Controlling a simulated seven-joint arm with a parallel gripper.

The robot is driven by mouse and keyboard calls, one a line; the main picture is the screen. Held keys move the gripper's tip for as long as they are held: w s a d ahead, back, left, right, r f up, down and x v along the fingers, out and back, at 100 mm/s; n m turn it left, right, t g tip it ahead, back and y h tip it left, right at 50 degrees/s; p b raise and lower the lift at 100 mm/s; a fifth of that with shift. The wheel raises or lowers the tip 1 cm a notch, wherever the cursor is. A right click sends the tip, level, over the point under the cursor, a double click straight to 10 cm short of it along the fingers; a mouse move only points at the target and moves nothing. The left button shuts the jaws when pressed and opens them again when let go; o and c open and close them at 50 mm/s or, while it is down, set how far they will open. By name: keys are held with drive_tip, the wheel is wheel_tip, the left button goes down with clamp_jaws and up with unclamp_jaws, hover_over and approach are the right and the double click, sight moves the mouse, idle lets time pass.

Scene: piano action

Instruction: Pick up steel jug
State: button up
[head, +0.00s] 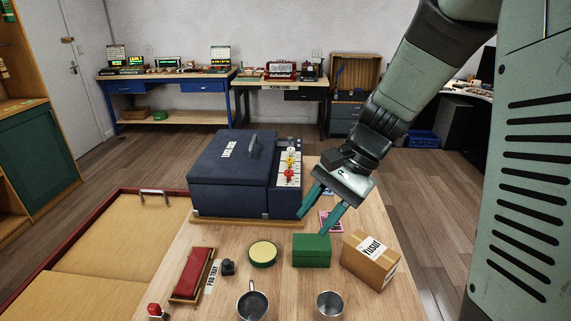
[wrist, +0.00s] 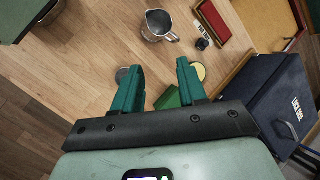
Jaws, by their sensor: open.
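The steel jug (head: 253,303) stands upright at the front edge of the head view, with its handle toward the back; the frame cuts off its lower part. In the wrist view the jug (wrist: 156,24) is at the top, with its handle at the lower right. My gripper (head: 312,222) is open and empty, above the table behind the green box and well away from the jug. Its two teal fingers also show in the wrist view (wrist: 158,66), pointing toward the jug's side of the table.
A steel cup (head: 330,304) stands right of the jug. Behind them are a green box (head: 312,251), a cardboard box (head: 370,261), a round yellow-topped tin (head: 263,253), a small dark item (head: 228,267) and a red-padded tray (head: 191,274). A large dark blue case (head: 230,178) stands farther back.

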drive_tip(key=w+a+f+m+g+y, duration=0.2)
drive_tip(key=w+f+m+y, duration=0.15)
drive_tip(key=f, duration=0.65)
drive_tip(key=m+y, duration=0.4)
drive_tip(key=m, duration=0.2)
approach(252, 286)
wheel_tip(252, 286, down, 3)
drive_tip(key=w, duration=0.3)
drive_tip(key=shift+t, duration=0.4)
drive_tip(key=x, duration=0.7)
drive_tip(key=s+x, duration=0.1)
drive_tip(key=x, duration=0.3)
drive_tip(key=shift+d, duration=0.15)
drive_tip(key=shift+c, duration=0.3)
clamp_jaws()
